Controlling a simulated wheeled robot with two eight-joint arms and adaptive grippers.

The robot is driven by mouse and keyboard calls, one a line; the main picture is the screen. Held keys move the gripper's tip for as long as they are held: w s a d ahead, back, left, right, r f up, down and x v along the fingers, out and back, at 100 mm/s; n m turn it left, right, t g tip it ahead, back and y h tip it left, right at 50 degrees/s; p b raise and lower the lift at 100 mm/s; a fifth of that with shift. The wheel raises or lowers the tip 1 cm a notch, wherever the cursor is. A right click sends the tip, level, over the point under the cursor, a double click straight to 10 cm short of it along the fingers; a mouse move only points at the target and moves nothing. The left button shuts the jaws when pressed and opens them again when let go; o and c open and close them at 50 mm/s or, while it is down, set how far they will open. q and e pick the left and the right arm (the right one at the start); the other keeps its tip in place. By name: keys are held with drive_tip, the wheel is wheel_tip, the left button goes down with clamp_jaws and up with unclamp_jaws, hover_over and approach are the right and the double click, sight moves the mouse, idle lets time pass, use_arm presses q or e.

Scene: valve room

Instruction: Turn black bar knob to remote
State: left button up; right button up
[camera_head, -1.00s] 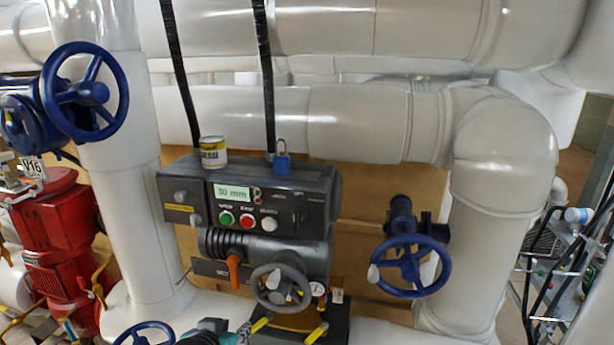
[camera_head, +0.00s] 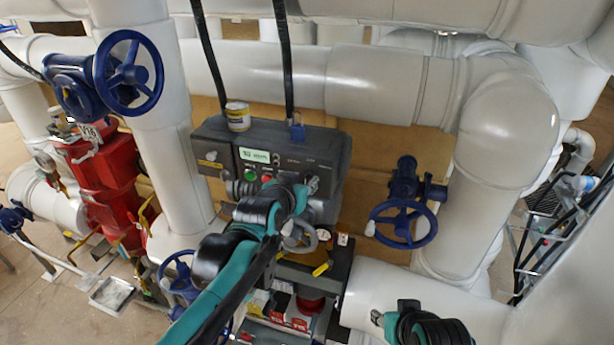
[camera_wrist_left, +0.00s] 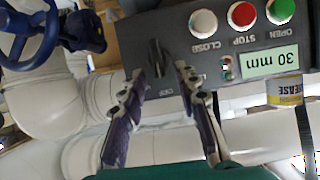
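The black bar knob (camera_wrist_left: 155,58) is on the dark control panel (camera_head: 226,139), at its end beside the CLOSE button. In the left wrist view, which shows the panel upside down, the bar stands roughly upright. My left gripper (camera_wrist_left: 162,78) is open, with one fingertip on each side of the knob in that view and nothing held. I cannot tell whether the fingers touch it. In the head view my left gripper (camera_head: 309,184) is at the panel's right part and covers the knob. Part of my right arm (camera_head: 428,329) shows at the bottom; its finger state is unclear.
Beside the knob are a white button (camera_wrist_left: 203,22), a red button (camera_wrist_left: 242,14) and a green button (camera_wrist_left: 280,11). A grease can (camera_head: 238,116) and a blue padlock (camera_head: 297,132) are on the panel top. A blue handwheel (camera_head: 403,224) stands to the right.

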use_arm(q)
drive_tip(key=shift+x, duration=1.1)
drive_tip(key=shift+w+d+f, duration=0.1)
drive_tip(key=shift+w+f, duration=0.05)
drive_tip(key=shift+w, duration=0.2)
drive_tip(key=shift+c, duration=0.2)
drive_tip(key=shift+s, duration=0.1)
clamp_jaws()
drive_tip(key=shift+d, duration=0.1)
drive_tip(key=m+t+y+b, duration=0.1)
drive_tip(key=m+b, duration=0.1)
drive_tip(key=d+m+t+y+b, duration=0.1)
drive_tip(key=m+y+b, duration=0.1)
drive_tip(key=m, duration=0.1)
drive_tip(key=f+m+y+b, duration=0.1)
drive_tip(key=m, duration=0.2)
drive_tip(key=shift+s+d+t+b, duration=0.2)
drive_tip(key=shift+s+t+b, duration=0.05)
drive_tip(key=shift+t+b, duration=0.15)
drive_tip(key=shift+r+y, duration=0.1)
drive_tip(key=shift+y, duration=0.3)
